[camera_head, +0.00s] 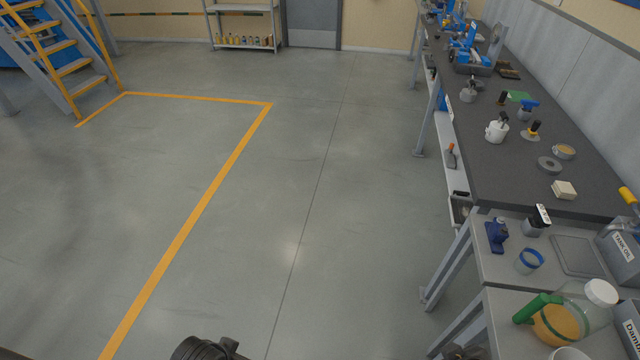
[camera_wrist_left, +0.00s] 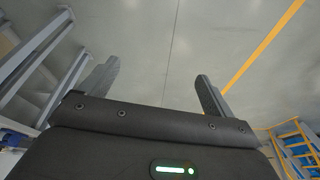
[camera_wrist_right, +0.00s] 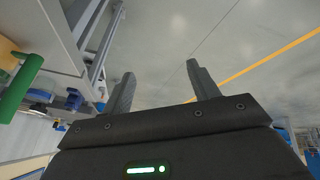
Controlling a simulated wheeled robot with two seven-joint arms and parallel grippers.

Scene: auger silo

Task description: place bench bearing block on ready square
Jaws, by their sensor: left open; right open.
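A dark blue block (camera_head: 497,235), which looks like the bearing block, stands upright on the near grey side table at the right of the head view. A flat grey square (camera_head: 577,255) to its right on the same table may be the ready square; I see no label on it. A blue shape in the right wrist view (camera_wrist_right: 73,99) may be the same block. My left gripper (camera_wrist_left: 159,72) is open and empty over the floor. My right gripper (camera_wrist_right: 160,72) is open and empty, apart from the table at its left.
A blue-rimmed cup (camera_head: 529,261) and a black labelled container (camera_head: 538,220) stand near the block. A green-handled jug (camera_head: 557,322) and grey labelled boxes crowd the near right. A long dark workbench (camera_head: 500,180) holds several parts. The floor (camera_head: 330,220) left of it is clear.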

